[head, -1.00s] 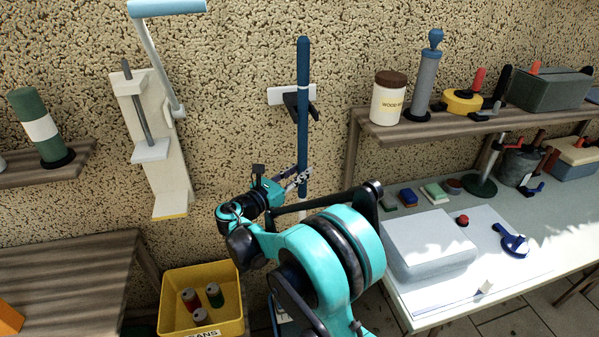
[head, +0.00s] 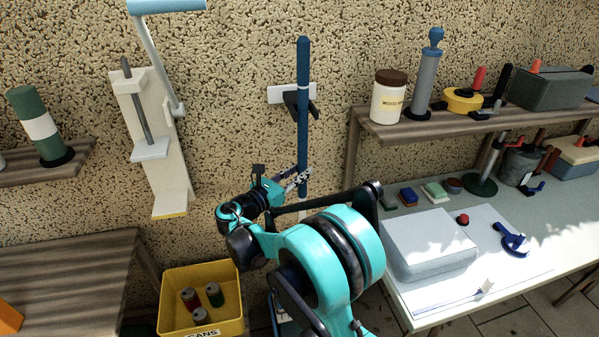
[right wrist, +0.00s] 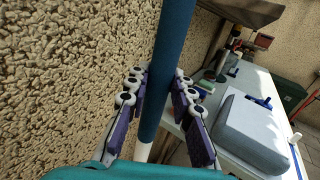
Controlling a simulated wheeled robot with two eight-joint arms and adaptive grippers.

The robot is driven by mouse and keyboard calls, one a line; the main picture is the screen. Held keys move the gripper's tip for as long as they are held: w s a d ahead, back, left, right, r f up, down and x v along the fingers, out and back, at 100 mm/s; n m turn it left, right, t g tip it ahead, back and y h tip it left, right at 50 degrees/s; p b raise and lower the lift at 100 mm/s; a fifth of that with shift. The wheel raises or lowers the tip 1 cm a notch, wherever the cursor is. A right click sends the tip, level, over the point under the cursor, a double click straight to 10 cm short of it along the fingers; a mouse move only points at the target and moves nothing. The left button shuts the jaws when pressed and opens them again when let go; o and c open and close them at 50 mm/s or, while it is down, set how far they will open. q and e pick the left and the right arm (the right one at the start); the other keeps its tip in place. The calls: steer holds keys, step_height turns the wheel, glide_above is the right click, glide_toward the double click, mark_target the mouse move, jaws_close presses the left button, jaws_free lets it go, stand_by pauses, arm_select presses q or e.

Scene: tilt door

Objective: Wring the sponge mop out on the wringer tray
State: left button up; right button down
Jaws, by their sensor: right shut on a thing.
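The sponge mop's blue handle (head: 303,110) stands upright against the wall bracket (head: 290,95) in the head view. My right gripper (head: 300,180) is around the lower part of the blue handle and shut on it. In the right wrist view the handle (right wrist: 171,70) runs between the purple finger pads (right wrist: 160,110), with a white section below. The mop's lower end is mostly hidden behind my right arm; a small part of something pale and blue (head: 283,312) shows low beside it. I cannot make out the sponge head or the wringer tray. My left gripper is not in view.
A yellow bin (head: 202,270) with cans stands left of my right arm. A wall-mounted lever press (head: 155,130) hangs above it. A workbench (head: 520,250) with a grey box (head: 430,245) is on the right, below a shelf (head: 450,125). A wooden table (head: 70,260) is at left.

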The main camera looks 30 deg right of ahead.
mark_target(299, 159)
steer(key=shift+f, duration=1.3)
stand_by(1.9)
steer(key=shift+r+p, duration=2.35)
steer(key=shift+r, duration=1.25)
steer(key=shift+f, duration=0.1)
